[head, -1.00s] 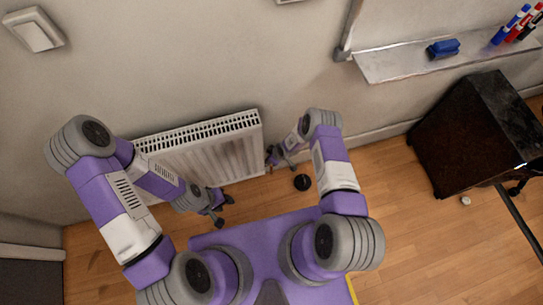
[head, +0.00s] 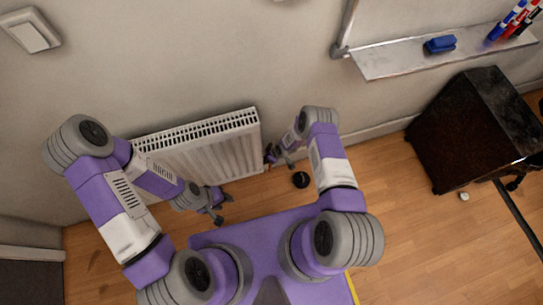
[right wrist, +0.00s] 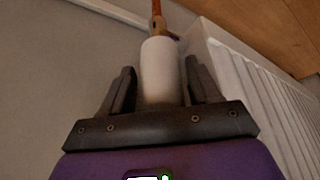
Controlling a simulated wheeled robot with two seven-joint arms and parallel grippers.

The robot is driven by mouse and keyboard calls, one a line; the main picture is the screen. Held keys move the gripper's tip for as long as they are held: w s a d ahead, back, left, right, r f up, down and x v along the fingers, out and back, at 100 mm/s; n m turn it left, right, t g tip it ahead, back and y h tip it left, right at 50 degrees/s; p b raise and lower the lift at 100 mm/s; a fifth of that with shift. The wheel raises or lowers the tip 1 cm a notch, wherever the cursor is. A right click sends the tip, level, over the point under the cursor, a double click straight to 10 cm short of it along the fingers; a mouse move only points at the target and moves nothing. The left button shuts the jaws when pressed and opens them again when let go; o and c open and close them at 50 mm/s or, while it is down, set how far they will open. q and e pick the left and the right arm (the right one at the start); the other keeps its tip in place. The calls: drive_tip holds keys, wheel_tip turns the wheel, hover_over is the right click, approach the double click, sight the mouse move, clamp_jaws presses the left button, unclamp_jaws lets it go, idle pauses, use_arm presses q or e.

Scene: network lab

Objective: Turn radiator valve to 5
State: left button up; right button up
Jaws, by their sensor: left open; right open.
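The white radiator (head: 225,150) stands against the wall in the head view. In the right wrist view the white cylindrical valve head (right wrist: 160,75) stands upright between the two fingers of my right gripper (right wrist: 160,66). The fingers are open, one on each side, with narrow gaps to the valve. A copper-coloured pipe (right wrist: 157,10) runs on beyond it. No number on the valve is readable. In the head view my right gripper (head: 280,157) is at the radiator's right end and the valve is hidden there. My left gripper (head: 223,207) is open and empty in front of the radiator.
A small black round object (head: 300,180) lies on the floor near my right arm. A dark cabinet (head: 470,135) stands at the right. A whiteboard tray (head: 390,60) with a blue eraser (head: 440,45) juts from the wall. Wooden floor between radiator and cabinet is mostly clear.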

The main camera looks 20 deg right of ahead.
use_arm(q)
drive_tip(key=shift+f, duration=0.1)
use_arm(e)
drive_tip(key=shift+s+a, duration=0.15)
drive_tip(key=shift+a, duration=0.05)
